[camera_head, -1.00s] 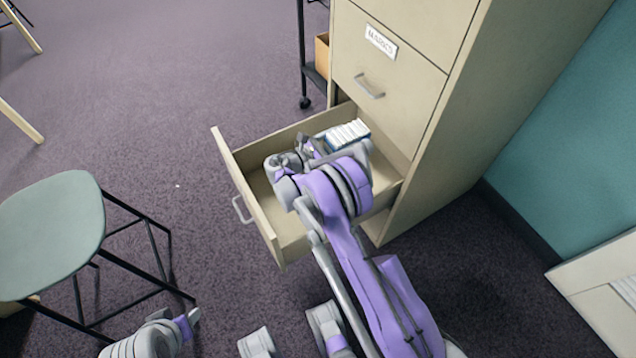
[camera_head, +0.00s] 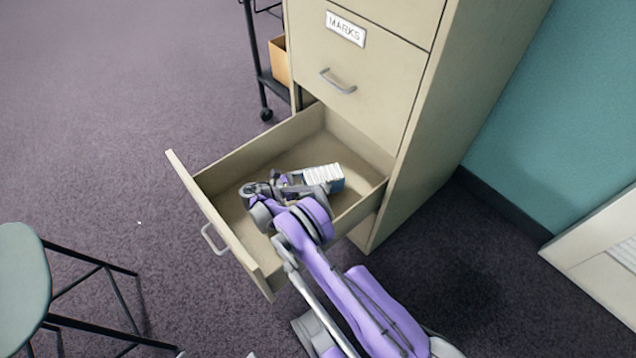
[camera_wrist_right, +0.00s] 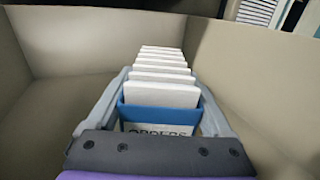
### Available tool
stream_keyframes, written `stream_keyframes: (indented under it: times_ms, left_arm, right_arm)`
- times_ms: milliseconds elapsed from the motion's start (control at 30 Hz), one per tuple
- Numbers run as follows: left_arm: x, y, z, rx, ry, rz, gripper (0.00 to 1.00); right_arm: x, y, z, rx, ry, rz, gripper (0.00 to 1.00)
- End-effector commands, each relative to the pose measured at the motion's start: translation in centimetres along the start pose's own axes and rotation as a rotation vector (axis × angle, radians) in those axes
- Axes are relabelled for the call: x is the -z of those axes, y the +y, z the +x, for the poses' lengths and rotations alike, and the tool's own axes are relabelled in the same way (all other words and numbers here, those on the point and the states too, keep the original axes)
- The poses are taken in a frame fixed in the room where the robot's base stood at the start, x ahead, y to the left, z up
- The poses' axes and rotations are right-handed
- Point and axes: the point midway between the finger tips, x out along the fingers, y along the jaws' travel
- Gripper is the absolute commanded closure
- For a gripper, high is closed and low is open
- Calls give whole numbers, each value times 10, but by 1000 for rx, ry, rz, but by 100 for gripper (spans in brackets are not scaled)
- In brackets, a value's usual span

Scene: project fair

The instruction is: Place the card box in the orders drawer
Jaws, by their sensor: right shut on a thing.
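The card box (camera_head: 337,184) is blue with a row of upright white cards; its front label, partly cut off, seems to read ORDERS. My right gripper (camera_head: 300,187) is shut on it, and in the right wrist view the grey fingers lie along both sides of the box (camera_wrist_right: 160,112). The box is inside the open drawer (camera_head: 232,165), towards its cabinet end. I cannot tell whether it touches the drawer floor. The drawer's front label is not visible. My left gripper is not in view.
The beige cabinet (camera_head: 385,70) has a closed drawer labelled MARKS (camera_head: 346,30) above the open one. A stool (camera_head: 20,270) stands at the lower left, and a black trolley (camera_head: 262,75) behind the cabinet. The drawer floor around the box is bare.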

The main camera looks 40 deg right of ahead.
Motion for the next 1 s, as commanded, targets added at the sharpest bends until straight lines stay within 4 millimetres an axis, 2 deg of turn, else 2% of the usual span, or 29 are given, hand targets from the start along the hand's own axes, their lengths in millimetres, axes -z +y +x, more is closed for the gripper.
stream_keyframes:
  times_ms: [100, 467, 500, 600, 867, 1000]
  left_arm:
    - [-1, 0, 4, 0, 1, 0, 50]
    - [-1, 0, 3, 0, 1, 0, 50]
    - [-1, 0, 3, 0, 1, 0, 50]
    - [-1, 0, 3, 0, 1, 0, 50]
    - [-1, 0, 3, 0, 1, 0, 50]
    - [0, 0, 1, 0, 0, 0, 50]
  right_arm:
    - [17, 0, 0, 0, -1, 0, 95]
    - [21, 0, 0, -1, -1, 0, 95]
    - [22, 0, 0, -1, 0, 0, 13]
    - [22, 0, 0, -1, 0, 0, 0]
    - [19, 0, 0, -1, 0, 0, 0]
    - [18, 0, -17, -3, 1, -1, 0]
